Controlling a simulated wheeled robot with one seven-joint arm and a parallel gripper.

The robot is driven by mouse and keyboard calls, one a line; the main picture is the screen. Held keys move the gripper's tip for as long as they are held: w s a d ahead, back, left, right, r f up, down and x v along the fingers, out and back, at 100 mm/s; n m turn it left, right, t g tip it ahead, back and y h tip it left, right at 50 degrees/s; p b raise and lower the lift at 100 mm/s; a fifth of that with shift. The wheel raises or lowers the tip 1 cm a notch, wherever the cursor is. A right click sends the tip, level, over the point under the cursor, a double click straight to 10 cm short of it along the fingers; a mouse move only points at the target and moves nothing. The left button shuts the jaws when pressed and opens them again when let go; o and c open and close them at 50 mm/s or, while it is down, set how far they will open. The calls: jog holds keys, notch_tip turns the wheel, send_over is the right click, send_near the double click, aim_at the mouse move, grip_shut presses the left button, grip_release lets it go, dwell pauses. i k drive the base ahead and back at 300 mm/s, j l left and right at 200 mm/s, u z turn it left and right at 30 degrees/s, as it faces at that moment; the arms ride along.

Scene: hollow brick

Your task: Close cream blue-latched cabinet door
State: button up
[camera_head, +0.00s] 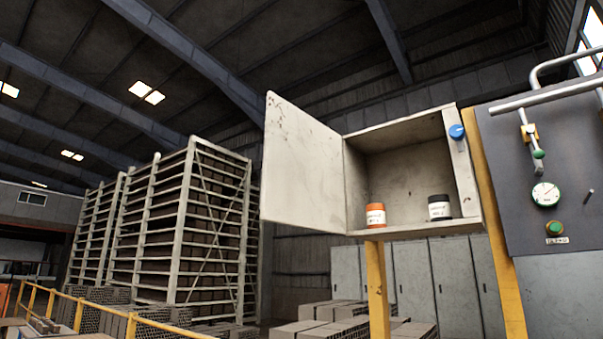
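The cream cabinet (405,236) stands right of the middle, raised on yellow posts, with its front open. Its cream door (303,168) is hinged on the left and swung wide out to the left. A round blue latch (456,131) sits on the right side of the cabinet's frame. Inside, an orange jar (375,216) and a dark jar with a white label (439,207) stand on the cabinet floor. My gripper is not in view.
A grey panel with a gauge (545,194) and pipes stands close on the cabinet's right. A yellow post (378,290) is below the cabinet. Stacked bricks (325,323), grey lockers (410,275), tall racks (185,220) and a yellow railing (131,326) lie behind and left.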

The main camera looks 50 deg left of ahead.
aim_at(302, 185)
jog(key=k+j, duration=0.1)
jog(key=j, duration=1.25)
jog(key=k+j, duration=0.1)
jog(key=j, duration=1.2)
jog(key=k+j, duration=0.1)
jog(key=j, duration=1.25)
jog(key=i+j+z, duration=0.2)
jog(key=z, duration=0.25)
jog(key=j+z, duration=0.35)
jog(key=k+j+z, duration=0.1)
jog(key=j+z, duration=0.3)
